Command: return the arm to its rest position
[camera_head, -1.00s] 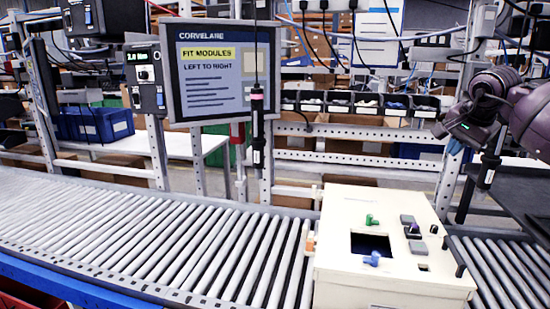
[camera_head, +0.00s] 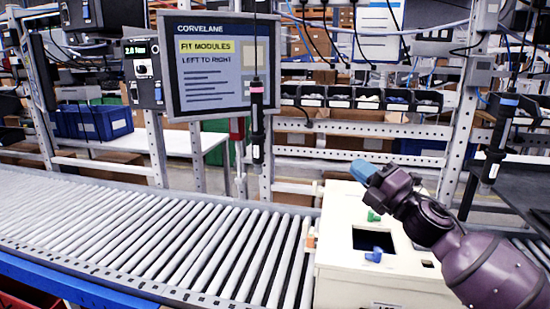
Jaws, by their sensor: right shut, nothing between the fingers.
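My right arm comes in from the lower right, and its right gripper (camera_head: 368,173) points up and left, above the back of the cream box (camera_head: 340,215). A light-blue part shows at its tip. The gripper is shut and empty, apart from the box's modules in the picture. The arm hides the right part of the box's top. A green piece (camera_head: 374,216) and a blue piece (camera_head: 374,254) show at the dark square opening (camera_head: 373,239). My left gripper is not in view.
A dark screwdriver (camera_head: 257,125) hangs upright left of the box. Another hanging tool (camera_head: 495,145) is at the right, behind my arm. The roller conveyor (camera_head: 150,235) is clear to the left of the box. A monitor (camera_head: 222,65) stands behind it.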

